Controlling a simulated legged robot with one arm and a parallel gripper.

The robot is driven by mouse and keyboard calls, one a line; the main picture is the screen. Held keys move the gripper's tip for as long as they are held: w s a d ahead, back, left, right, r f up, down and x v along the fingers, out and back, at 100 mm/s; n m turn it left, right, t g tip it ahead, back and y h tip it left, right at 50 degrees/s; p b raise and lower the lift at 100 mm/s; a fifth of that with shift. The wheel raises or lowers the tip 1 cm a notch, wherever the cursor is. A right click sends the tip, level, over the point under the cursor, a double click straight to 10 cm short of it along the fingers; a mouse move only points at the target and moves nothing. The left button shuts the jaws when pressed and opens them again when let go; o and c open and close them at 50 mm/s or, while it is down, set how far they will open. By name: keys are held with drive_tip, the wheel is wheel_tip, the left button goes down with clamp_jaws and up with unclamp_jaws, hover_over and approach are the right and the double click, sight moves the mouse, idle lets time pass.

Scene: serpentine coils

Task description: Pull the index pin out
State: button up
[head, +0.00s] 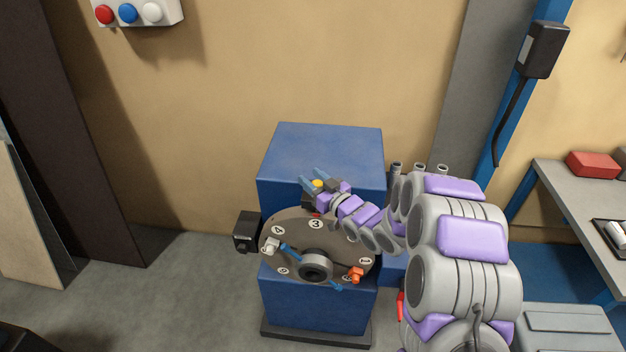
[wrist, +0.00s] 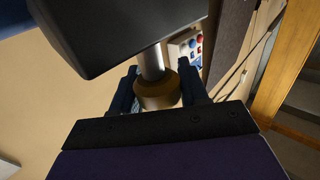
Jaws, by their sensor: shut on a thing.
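The index pin shows in the wrist view as a brass-coloured knob (wrist: 157,92) on a silver shaft (wrist: 152,62). The shaft runs up to a dark block (wrist: 120,25); I cannot see its far end or how deep it sits. My gripper (wrist: 158,78) has its blue fingers on both sides of the knob and is shut on it. In the head view my gripper (head: 314,179) is at the upper edge of the round grey dial plate (head: 300,224), in front of the blue cabinet (head: 320,152). The knob is a small yellow spot (head: 318,184) between the fingers.
The plate carries numbered marks, a central hub (head: 315,265), a blue pointer and an orange piece (head: 356,274). A black box (head: 247,231) sits at its left. A button box (head: 138,11) hangs on the wall. A workbench (head: 585,200) stands right.

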clamp_jaws()
drive_tip(key=shift+r, duration=0.1)
wheel_tip(320, 180, up, 2)
drive_tip(key=shift+r+p, duration=0.25)
drive_tip(key=shift+p, duration=0.4)
drive_tip(key=o, duration=0.7)
unclamp_jaws()
drive_tip(key=v, duration=1.7)
drive_tip(key=shift+d+f, duration=0.1)
drive_tip(key=shift+d, duration=0.1)
